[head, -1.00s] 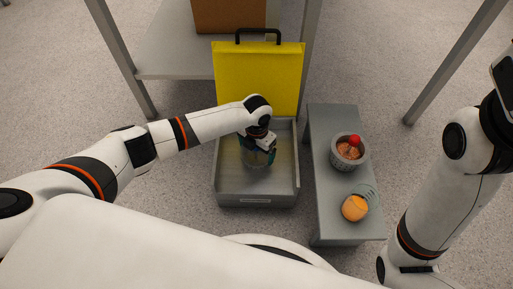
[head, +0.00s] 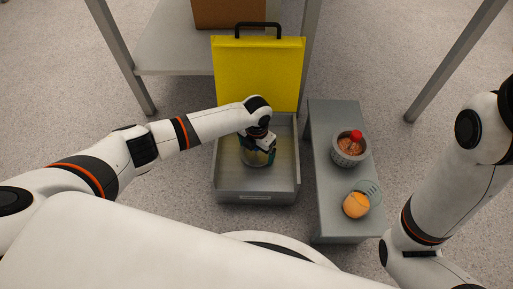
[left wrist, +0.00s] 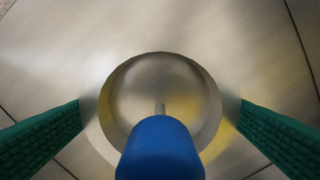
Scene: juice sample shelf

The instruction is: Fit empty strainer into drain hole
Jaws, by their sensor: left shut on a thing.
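My left gripper (head: 258,152) is low inside a grey metal basin (head: 226,190). Its green fingers stand on either side of a round metal strainer (left wrist: 160,85) with a blue knob (left wrist: 160,150). The fingertips appear to touch the strainer's rim from left and right. The visible inside of the bowl is bare metal. The drain hole cannot be made out; the strainer and gripper cover the middle of the basin floor. I cannot tell whether the strainer is seated or just above the floor. My right gripper is not in view.
A yellow panel (head: 258,75) with a black handle stands behind the basin. A table stands behind.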

